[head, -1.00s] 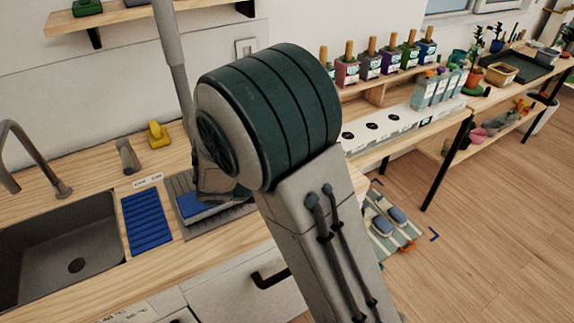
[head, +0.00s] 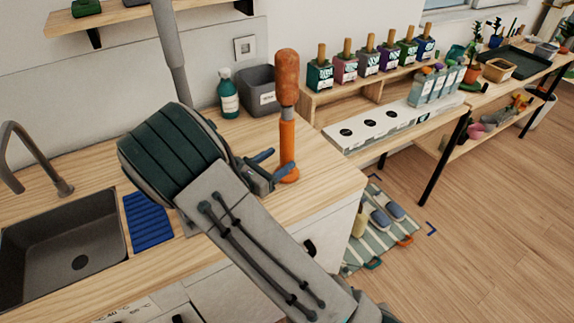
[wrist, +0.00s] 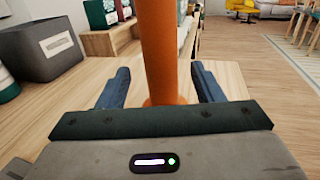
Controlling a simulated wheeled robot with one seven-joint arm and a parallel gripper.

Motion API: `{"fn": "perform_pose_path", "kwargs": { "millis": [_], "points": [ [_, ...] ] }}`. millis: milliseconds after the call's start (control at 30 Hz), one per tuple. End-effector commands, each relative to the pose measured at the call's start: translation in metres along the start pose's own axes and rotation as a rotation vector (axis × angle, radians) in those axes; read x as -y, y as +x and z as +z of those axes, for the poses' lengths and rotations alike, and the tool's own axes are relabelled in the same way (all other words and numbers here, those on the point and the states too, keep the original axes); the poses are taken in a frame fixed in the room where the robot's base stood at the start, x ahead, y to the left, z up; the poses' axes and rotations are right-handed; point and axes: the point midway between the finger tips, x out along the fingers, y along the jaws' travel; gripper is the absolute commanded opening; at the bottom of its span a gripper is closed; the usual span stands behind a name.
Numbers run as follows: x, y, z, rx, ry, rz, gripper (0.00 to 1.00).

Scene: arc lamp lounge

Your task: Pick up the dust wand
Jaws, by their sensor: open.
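The dust wand (head: 287,142) stands upright on the wooden counter near its right end, with an orange handle and a fuzzy rust-orange head on top. In the wrist view its orange shaft (wrist: 165,50) rises between the two blue fingers, with a gap on each side; its top is out of that view. My gripper (head: 273,164) is open around the lower part of the handle, low over the counter. The fingers also show in the wrist view (wrist: 162,82), one on each side of the shaft.
A grey bin (head: 260,92) and a green bottle (head: 229,95) stand behind the wand. A sink (head: 65,235) and blue mat (head: 147,218) are at left. A lower bench with a white holed rack (head: 385,128) and several bottles is at right.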

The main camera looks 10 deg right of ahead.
Motion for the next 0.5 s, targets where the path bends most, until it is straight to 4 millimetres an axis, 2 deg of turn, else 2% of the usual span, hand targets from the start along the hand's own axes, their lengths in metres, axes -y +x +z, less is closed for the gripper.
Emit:
{"fn": "perform_pose_path", "kwargs": {
  "millis": [267, 500],
  "points": [
    [0.001, 0.018, 0.002, -0.001, -0.001, -0.002, 0.61],
    [0.002, 0.053, 0.004, 0.000, 0.000, -0.003, 0.61]
  ]
}}
